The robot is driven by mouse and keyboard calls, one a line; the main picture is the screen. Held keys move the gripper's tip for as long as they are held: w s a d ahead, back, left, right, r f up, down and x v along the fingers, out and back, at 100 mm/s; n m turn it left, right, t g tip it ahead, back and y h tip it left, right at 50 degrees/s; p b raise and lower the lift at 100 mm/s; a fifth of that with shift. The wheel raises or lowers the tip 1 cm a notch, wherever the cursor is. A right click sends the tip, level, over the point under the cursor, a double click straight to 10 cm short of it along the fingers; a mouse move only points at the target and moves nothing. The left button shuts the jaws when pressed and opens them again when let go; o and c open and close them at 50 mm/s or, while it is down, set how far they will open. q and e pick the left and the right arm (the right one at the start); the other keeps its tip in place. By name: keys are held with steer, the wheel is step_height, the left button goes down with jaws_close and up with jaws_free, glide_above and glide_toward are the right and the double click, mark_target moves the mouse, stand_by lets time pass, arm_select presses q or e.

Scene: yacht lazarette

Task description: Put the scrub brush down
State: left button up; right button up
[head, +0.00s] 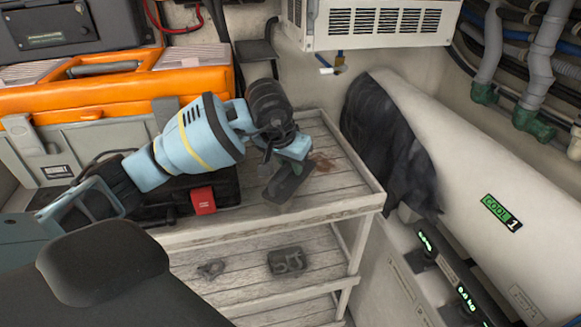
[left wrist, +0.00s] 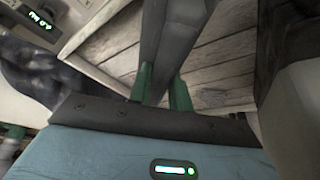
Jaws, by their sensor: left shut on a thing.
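My left gripper (head: 292,162) is over the wooden top of the slatted shelf unit (head: 340,209), near its right part. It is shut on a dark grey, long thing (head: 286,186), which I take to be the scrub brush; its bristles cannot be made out. In the left wrist view the grey brush (left wrist: 168,45) stands between the two green fingertips (left wrist: 161,88), with wooden slats behind it. I cannot tell whether the brush touches the top. My right gripper is not in view.
An orange and grey toolbox (head: 110,95) and a black case with a red latch (head: 203,199) fill the left of the top. A white vented unit (head: 370,25) hangs above. A large white cylinder (head: 460,150) lies at right. Small dark items (head: 287,260) lie on the lower shelf.

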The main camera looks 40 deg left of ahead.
arm_select(q)
steer(key=shift+w+a+f, duration=0.1)
steer(key=shift+w+a, duration=0.25)
steer(key=shift+w, duration=0.2)
steer(key=shift+w+a, duration=0.3)
steer(key=shift+w, duration=0.2)
steer(key=shift+w+a, duration=0.15)
steer(key=shift+w, duration=0.1)
step_height(320, 180, down, 4)
steer(key=shift+w+r+p, duration=0.1)
steer(key=shift+r+p, duration=0.15)
steer(key=shift+p, duration=0.1)
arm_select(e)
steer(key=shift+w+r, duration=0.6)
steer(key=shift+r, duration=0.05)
arm_select(q)
steer(key=shift+f, duration=0.15)
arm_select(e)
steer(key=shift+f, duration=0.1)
arm_select(q)
steer(key=shift+f, duration=0.15)
steer(key=o, duration=0.9)
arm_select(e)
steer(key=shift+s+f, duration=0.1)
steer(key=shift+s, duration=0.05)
